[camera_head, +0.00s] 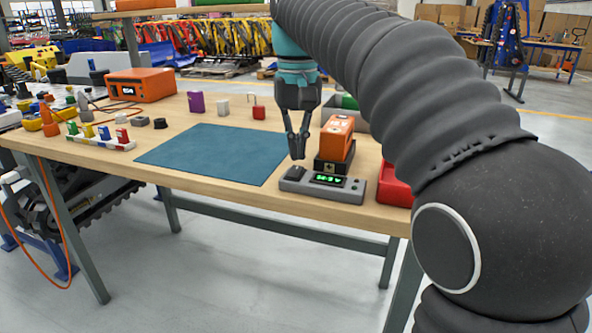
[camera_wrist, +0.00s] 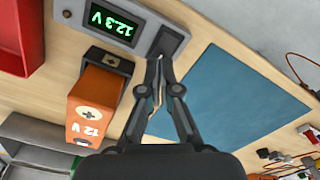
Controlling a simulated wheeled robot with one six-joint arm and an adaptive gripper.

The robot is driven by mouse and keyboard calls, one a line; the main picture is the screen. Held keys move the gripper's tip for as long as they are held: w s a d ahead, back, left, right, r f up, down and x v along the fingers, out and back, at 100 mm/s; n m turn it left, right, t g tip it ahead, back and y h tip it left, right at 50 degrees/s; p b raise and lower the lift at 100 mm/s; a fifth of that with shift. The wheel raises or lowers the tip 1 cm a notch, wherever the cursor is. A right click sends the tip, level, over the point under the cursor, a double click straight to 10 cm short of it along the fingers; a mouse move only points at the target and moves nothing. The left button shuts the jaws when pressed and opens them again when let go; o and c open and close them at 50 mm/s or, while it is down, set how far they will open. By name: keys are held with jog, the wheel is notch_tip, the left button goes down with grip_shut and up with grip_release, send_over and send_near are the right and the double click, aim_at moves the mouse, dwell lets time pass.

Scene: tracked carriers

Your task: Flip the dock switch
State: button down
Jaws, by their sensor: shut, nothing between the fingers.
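The grey dock (camera_head: 322,187) lies near the table's front edge, with a lit green display (camera_head: 328,180) that reads about 12.3 V in the wrist view (camera_wrist: 108,20). Its dark switch (camera_head: 294,171) sits at the dock's left end, and it also shows in the wrist view (camera_wrist: 166,41). An orange 12 V battery (camera_head: 337,139) stands upright on a black base (camera_head: 335,163) behind the display. My gripper (camera_head: 297,156) is shut and empty, pointing down just above the switch. In the wrist view its fingertips (camera_wrist: 157,62) are by the switch; I cannot tell if they touch it.
A blue mat (camera_head: 215,154) lies left of the dock. A red bin (camera_head: 393,186) is close on the right, and a grey bin (camera_head: 345,112) is behind the battery. An orange box (camera_head: 142,85), a colored block rack (camera_head: 100,137) and small blocks stand further left.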

aim_at(298, 168)
jog(key=shift+f+b, duration=0.75)
jog(key=shift+f, duration=0.45)
dwell(1.1)
notch_tip(298, 168, up, 5)
jog(key=p, duration=0.5)
jog(key=shift+r+p, duration=0.1)
jog(key=shift+p, duration=0.25)
jog(key=shift+r, duration=0.95)
